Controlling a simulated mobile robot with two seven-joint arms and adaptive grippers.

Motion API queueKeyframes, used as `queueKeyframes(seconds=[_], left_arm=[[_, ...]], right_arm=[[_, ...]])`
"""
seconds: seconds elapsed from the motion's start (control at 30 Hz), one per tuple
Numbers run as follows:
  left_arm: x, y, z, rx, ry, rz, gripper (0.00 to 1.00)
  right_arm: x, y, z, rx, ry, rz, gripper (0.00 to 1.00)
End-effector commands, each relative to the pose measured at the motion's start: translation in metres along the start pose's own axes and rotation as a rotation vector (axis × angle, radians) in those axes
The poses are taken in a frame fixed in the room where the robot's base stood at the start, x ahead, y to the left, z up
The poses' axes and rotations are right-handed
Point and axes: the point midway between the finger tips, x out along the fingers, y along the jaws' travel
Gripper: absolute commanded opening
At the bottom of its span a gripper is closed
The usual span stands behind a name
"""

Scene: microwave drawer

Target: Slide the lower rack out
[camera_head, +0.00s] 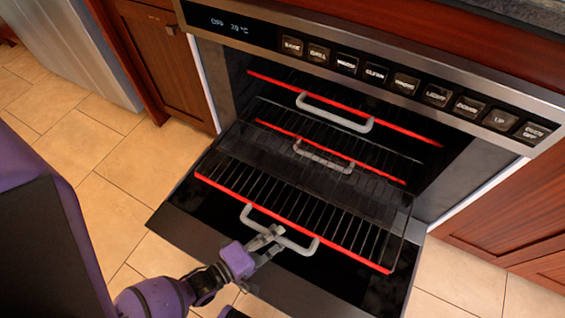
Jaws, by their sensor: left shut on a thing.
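The lower rack (300,215) is a dark wire grid with a red front edge. It extends out of the oven over the open door. Its grey bow-shaped handle (301,246) is at the front. My right gripper is not in view.
An upper rack (400,128) with a red edge and grey handle sits inside the oven, with another red-edged rack (375,173) dimly visible below it. The oven door (190,222) is open. Control buttons line the top panel (377,75). Tiled floor (95,160) is clear at left.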

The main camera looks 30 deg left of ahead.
Motion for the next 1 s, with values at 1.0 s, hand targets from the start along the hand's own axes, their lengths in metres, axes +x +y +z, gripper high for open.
queueKeyframes(seconds=[1.0], left_arm=[[-0.0105,-0.0015,0.0037,-0.001,0.0,0.002,0.34]], right_arm=[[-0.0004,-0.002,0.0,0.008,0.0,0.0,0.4]])
